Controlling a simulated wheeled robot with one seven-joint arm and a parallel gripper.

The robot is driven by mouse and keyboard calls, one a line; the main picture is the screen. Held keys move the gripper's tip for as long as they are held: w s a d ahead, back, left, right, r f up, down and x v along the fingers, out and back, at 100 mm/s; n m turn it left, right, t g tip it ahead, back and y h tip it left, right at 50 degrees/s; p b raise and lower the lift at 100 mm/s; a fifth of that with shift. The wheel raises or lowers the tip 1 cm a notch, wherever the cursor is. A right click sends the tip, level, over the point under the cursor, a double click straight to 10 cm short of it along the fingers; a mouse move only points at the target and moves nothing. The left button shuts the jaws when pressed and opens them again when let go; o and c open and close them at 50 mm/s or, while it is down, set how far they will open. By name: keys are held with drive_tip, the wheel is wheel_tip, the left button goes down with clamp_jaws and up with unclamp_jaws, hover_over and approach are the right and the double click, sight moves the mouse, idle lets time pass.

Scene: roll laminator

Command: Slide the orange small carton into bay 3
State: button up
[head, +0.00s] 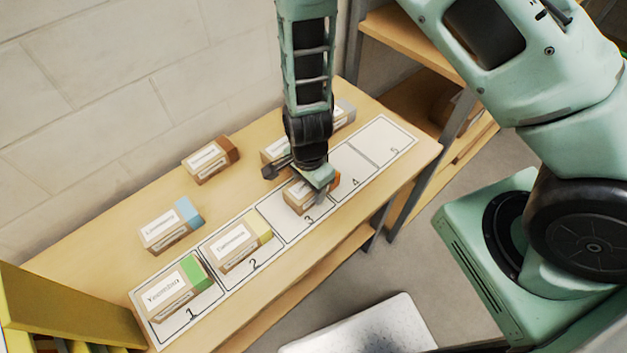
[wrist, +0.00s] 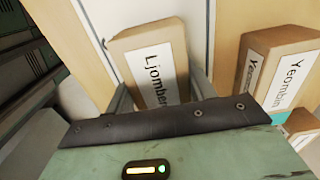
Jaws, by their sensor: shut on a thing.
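The orange small carton (head: 298,198) is a brown box with a white label and an orange end. It is on the white numbered strip at the right part of bay 3 (head: 271,209), close to the line with bay 4. I cannot tell whether it crosses that line. My gripper (head: 317,186) is over it from above, shut on it, and hides part of its top and orange end. In the wrist view the carton (wrist: 150,65), labelled "Ljomber...", is between the two fingers (wrist: 160,95).
A green-ended carton (head: 172,290) fills bay 1 and a yellow-ended carton (head: 236,247) bay 2. Bays 4 and 5 (head: 378,146) look empty. Behind the strip stand a blue-ended carton (head: 168,229), a brown-ended carton (head: 207,161) and others partly hidden by my arm.

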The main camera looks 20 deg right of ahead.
sight(292, 196)
drive_tip(key=shift+s+a+p, duration=0.3)
drive_tip(key=shift+a, duration=0.5)
drive_tip(key=shift+s+a+p, duration=0.25)
drive_tip(key=shift+s+a, duration=0.1)
drive_tip(key=shift+a, duration=0.45)
drive_tip(key=shift+s+a+p, duration=0.3)
drive_tip(key=shift+a, duration=0.5)
drive_tip(key=o, duration=1.6)
drive_tip(key=shift+r+p, duration=2.8)
drive_tip(key=shift+r, duration=0.25)
